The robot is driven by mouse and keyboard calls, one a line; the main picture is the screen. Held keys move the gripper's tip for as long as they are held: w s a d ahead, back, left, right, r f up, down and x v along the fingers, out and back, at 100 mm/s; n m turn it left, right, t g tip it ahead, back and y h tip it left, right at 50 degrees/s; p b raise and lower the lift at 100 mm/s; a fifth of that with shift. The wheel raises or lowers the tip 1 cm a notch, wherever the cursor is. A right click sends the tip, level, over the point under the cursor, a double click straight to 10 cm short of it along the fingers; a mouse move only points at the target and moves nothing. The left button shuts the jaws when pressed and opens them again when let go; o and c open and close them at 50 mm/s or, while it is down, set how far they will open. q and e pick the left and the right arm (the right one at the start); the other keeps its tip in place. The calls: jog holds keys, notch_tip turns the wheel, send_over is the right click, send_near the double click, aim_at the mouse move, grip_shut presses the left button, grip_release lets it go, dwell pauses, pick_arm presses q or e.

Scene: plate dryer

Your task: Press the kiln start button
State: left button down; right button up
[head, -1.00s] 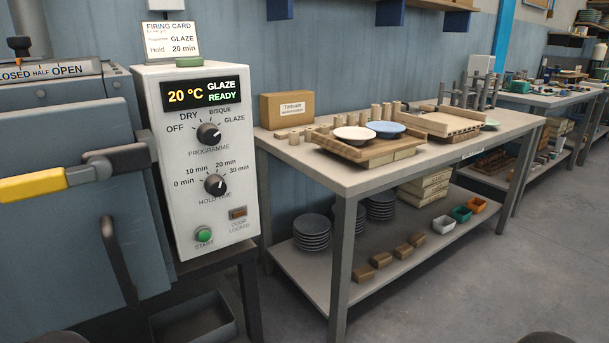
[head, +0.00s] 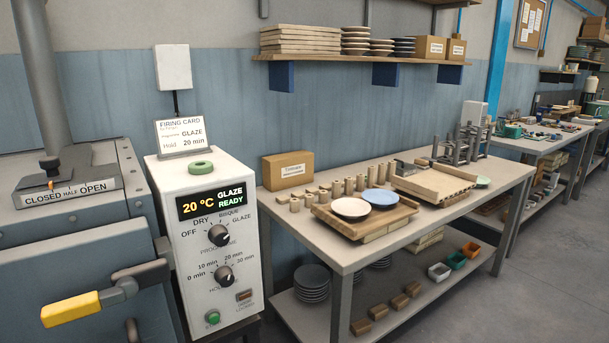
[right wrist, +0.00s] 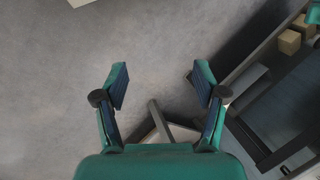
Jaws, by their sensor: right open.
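The green start button (head: 212,317) sits low on the front of the white kiln control box (head: 208,270), at the bottom of the head view. The box's display (head: 211,202) reads 20 °C, GLAZE READY. The programme knob (head: 218,236) and the hold time knob (head: 223,277) are above the button. The door locked lamp (head: 244,296) is to the button's upper right and looks unlit. My right gripper (right wrist: 162,88) is open and empty above the bare floor in the right wrist view. Neither gripper shows in the head view, and the button is not in the right wrist view.
The kiln door's yellow handle (head: 70,309) stands out left of the box. A worktable (head: 345,252) with bowls, a board and several cylinders is to the right. A firing card (head: 181,133) stands on top of the box. Grey floor (head: 480,310) is free at the right.

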pick_arm(q)
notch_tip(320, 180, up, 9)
jog(key=p, duration=0.6)
pick_arm(e)
notch_tip(320, 180, up, 9)
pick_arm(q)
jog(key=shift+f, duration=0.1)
